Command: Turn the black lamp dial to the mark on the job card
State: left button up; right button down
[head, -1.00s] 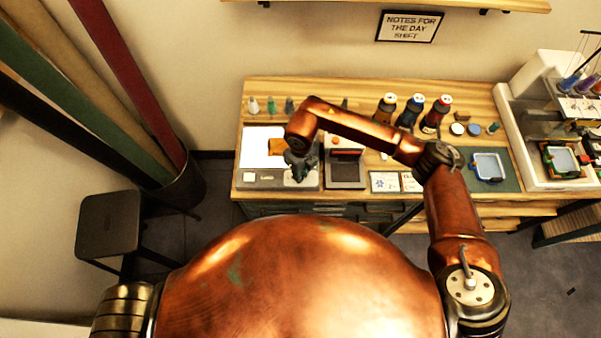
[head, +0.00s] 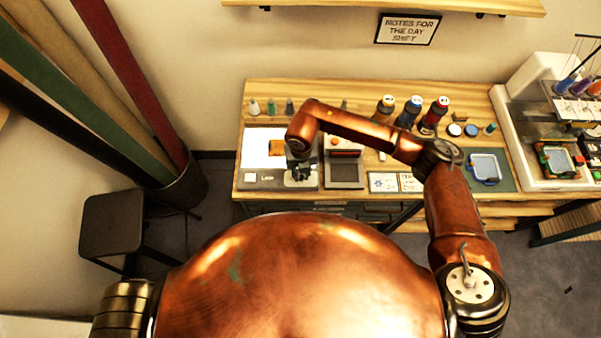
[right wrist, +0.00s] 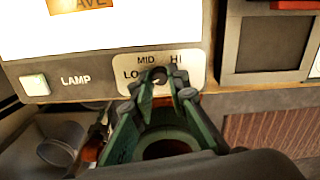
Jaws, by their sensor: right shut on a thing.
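The lamp dial (right wrist: 160,77) is a small dark knob on a pale plate (right wrist: 190,62) marked LO, MID and HI, at the front of the lit panel. My right gripper (right wrist: 160,88) is shut on the dial, its green fingers at either side of it. The fingers cover part of the plate, so I cannot tell where the dial points. In the head view the right gripper (head: 300,171) is over the same plate (head: 301,182). Two small cards (head: 384,182) lie right of it, too small to read; I cannot tell which is the job card. My left gripper is not in view.
A white square button (right wrist: 34,84) labelled LAMP is left of the dial. The bright panel (head: 255,150) holds an orange piece. A dark framed device (head: 345,174) stands close on the right. Bottles (head: 412,110) and a sewing machine (head: 560,150) are farther right.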

aim_at(301, 176)
jog(key=m+p, duration=0.1)
jog(key=m, duration=0.3)
jog(key=shift+m+p, duration=0.3)
jog(key=shift+m, duration=0.1)
dwell(0.5)
jog(key=c, duration=1.8)
grip_release()
jog(key=shift+c, duration=0.2)
notch_tip(301, 176, up, 12)
